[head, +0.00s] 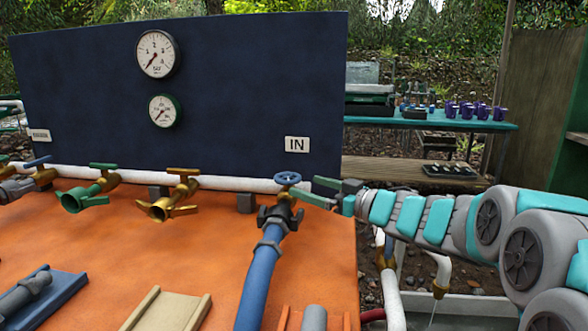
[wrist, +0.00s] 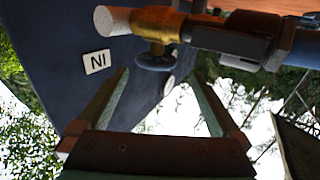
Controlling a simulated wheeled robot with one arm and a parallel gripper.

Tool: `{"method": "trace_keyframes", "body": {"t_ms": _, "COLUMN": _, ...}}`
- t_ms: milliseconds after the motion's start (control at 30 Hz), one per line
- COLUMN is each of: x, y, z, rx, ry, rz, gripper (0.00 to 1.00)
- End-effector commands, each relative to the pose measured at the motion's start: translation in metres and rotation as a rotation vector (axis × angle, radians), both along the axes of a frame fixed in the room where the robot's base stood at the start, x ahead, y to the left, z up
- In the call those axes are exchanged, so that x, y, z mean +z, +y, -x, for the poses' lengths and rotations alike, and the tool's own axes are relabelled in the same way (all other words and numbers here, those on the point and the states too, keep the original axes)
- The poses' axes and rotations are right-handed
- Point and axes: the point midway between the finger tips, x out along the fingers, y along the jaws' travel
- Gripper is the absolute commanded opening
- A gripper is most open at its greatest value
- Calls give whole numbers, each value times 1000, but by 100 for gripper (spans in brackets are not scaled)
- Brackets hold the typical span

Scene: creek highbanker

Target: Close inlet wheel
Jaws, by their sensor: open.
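The inlet wheel is a small blue handwheel (head: 288,178) on a brass valve, below the white IN label (head: 297,144) at the right end of the white pipe. It also shows in the wrist view (wrist: 155,63), under the brass valve body (wrist: 158,22). My gripper (head: 308,189) comes in from the right, its green fingers open and their tips close to the wheel's right side. In the wrist view the wheel appears between and just beyond the spread fingertips (wrist: 163,74). I cannot tell whether a finger touches it. Nothing shows held.
A blue hose (head: 262,275) with a dark coupling runs down from the valve. A brass valve (head: 168,194) and a green valve (head: 89,188) stand to the left over the orange table (head: 140,238). The dark blue panel (head: 235,80) with two gauges rises behind.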

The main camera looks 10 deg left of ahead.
Motion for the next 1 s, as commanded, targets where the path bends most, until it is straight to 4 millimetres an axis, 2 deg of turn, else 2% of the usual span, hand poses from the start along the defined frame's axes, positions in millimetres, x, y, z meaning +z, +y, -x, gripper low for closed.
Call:
{"method": "trace_keyframes", "body": {"t_ms": 233, "x": 0, "y": 10, "z": -4, "rx": 3, "ry": 0, "rz": -1, "gripper": 100}}
{"method": "trace_keyframes", "body": {"t_ms": 533, "x": 0, "y": 49, "z": -23, "rx": 5, "ry": 0, "rz": -1, "gripper": 100}}
{"method": "trace_keyframes", "body": {"t_ms": 700, "x": 0, "y": 63, "z": -32, "rx": 1, "ry": 1, "rz": 0, "gripper": 100}}
{"method": "trace_keyframes", "body": {"t_ms": 1000, "x": 1, "y": 70, "z": -35, "rx": 1, "ry": 0, "rz": -1, "gripper": 100}}
